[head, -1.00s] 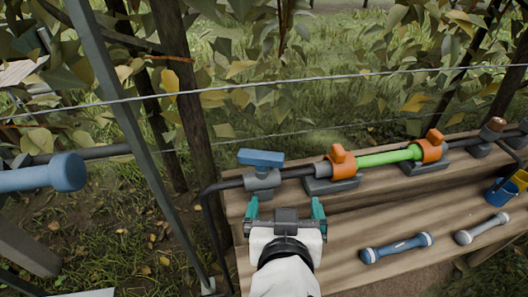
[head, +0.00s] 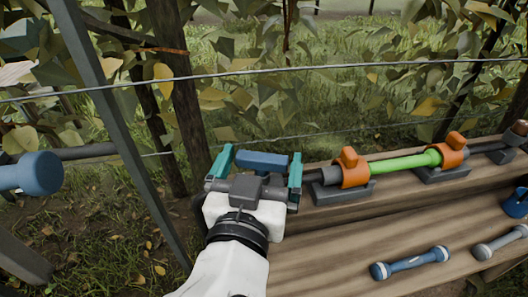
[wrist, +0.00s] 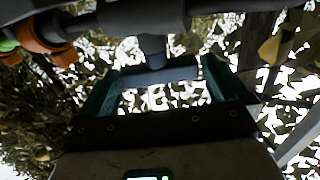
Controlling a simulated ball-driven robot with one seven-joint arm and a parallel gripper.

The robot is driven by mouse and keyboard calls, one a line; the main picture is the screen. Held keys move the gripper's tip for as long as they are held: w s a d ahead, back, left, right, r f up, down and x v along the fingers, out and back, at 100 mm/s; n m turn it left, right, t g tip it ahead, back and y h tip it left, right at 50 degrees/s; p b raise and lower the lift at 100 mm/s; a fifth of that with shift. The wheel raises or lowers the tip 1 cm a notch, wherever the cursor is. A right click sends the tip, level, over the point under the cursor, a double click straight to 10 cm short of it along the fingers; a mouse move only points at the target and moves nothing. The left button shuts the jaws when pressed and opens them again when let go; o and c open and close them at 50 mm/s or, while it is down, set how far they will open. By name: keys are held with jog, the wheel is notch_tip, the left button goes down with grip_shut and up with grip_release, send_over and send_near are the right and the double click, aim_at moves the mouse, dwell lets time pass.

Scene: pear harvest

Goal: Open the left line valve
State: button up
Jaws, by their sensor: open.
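The left line valve has a blue bar handle (head: 262,161), lying roughly left to right above the dark pipe at the left end of the wooden bench. My gripper (head: 262,156) is open, with one teal finger to the left and one to the right of the handle. In the wrist view the handle (wrist: 160,75) shows as a grey-blue bar between the two open fingers (wrist: 160,85). I cannot tell whether either finger touches it. The valve body is mostly hidden behind my gripper in the head view.
A green hose section (head: 400,163) sits between two orange clamps (head: 352,168) on the bench (head: 340,235). A blue dumbbell-shaped piece (head: 410,262) and a grey one (head: 500,242) lie in front. A post (head: 115,130) and wires (head: 350,68) stand close on the left and behind.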

aim_at(263, 165)
jog(key=shift+w+d, duration=0.15)
jog(key=shift+w, duration=1.45)
jog(key=c, duration=0.8)
jog(key=shift+r+n+y+p, duration=0.15)
jog(key=shift+n+y+p, duration=0.65)
jog(key=shift+y, duration=0.4)
jog(key=shift+o, duration=0.2)
jog(key=n+y+p, duration=0.1)
jog(key=y+p, duration=0.1)
jog(key=shift+n+y, duration=0.4)
jog(key=shift+a+n+g+y+p, duration=0.4)
jog(key=shift+n+y+p, duration=0.25)
jog(key=shift+y, duration=0.25)
jog(key=shift+f, duration=0.2)
